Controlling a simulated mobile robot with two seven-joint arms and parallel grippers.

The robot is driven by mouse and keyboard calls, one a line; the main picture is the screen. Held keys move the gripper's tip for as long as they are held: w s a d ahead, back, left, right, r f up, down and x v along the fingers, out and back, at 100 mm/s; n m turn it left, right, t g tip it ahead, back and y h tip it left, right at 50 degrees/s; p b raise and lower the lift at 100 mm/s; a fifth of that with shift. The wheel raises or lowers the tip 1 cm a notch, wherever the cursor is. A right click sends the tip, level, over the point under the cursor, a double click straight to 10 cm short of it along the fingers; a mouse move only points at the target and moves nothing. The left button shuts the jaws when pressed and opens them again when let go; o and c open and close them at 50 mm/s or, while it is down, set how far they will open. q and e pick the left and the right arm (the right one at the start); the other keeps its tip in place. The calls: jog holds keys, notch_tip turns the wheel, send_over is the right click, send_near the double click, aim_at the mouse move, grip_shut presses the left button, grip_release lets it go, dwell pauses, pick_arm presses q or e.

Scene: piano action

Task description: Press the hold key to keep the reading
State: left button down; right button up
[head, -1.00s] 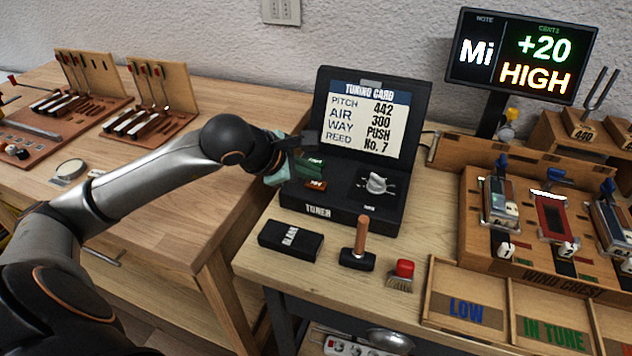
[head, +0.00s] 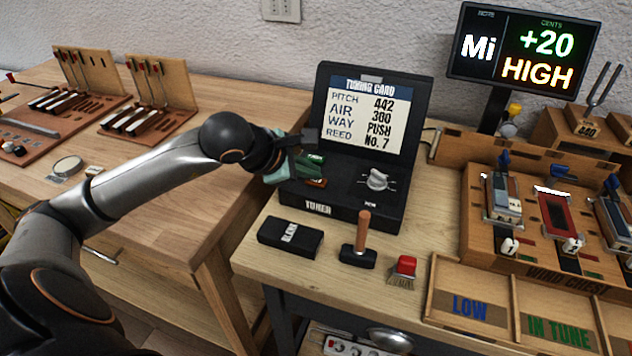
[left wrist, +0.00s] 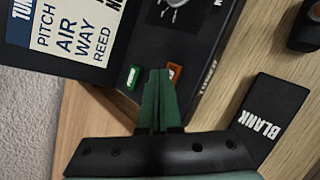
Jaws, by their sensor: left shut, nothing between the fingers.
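The black tuner (head: 335,205) stands on the right bench with its lid up, showing a tuning card (head: 368,113). In the left wrist view a green key (left wrist: 133,77) and an orange key (left wrist: 174,74) sit on its panel. Their lettering is too small to read, so I cannot tell which is the hold key. My left gripper (left wrist: 159,74) is shut and empty, its green fingertips over the panel between the two keys. I cannot tell whether they touch it. In the head view the left gripper (head: 312,165) partly covers the keys. The display (head: 522,47) reads Mi, +20, HIGH. My right gripper is not in view.
A knob (head: 376,180) is on the tuner's right side. The wooden wind chest (head: 535,262) with clamped reeds and sorting trays stands at right.

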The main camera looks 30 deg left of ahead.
aim_at(311, 182)
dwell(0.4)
pick_arm(q)
jog(key=shift+r, duration=0.5)
jog(key=shift+r+p, duration=1.8)
jog(key=shift+r, duration=1.15)
